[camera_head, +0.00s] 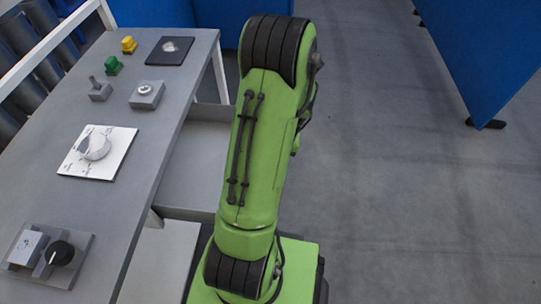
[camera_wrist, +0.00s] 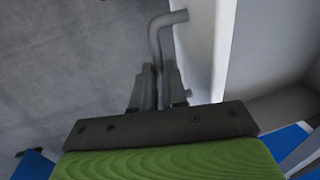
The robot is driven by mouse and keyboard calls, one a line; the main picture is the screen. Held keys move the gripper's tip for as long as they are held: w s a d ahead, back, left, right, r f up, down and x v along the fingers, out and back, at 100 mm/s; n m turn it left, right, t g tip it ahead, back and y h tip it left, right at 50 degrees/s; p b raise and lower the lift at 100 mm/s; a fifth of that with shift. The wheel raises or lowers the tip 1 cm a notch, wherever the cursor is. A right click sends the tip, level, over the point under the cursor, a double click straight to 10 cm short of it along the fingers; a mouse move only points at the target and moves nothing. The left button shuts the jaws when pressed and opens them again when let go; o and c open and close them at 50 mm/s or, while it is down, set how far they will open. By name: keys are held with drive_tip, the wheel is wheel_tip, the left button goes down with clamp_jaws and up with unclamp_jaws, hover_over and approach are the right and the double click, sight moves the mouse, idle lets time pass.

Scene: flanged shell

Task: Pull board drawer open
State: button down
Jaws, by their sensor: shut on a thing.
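The board drawer (camera_head: 195,172) shows in the head view as a grey tray standing out from under the right side of the table, partly hidden by my arm. In the wrist view, the pale drawer front (camera_wrist: 203,45) runs down beside the bent grey handle (camera_wrist: 168,19). My gripper (camera_wrist: 158,78) is shut on the handle, with one finger on each side of its bar. In the head view my gripper is hidden behind my green arm.
The grey table (camera_head: 150,105) carries several controls, including a white dial plate (camera_head: 97,151), a green button (camera_head: 112,66) and a black knob (camera_head: 60,253). Blue panels (camera_head: 490,55) stand at the back. The floor (camera_head: 410,200) right of my arm is clear.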

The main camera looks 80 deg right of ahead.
drive_tip(key=c, duration=1.2)
unclamp_jaws()
drive_tip(key=shift+o, duration=0.2)
drive_tip(key=s+r+p, duration=0.3)
drive_tip(key=r+p, duration=0.2)
drive_tip(key=r, duration=1)
drive_tip(key=shift+d+r, duration=0.15)
drive_tip(key=shift+r, duration=0.1)
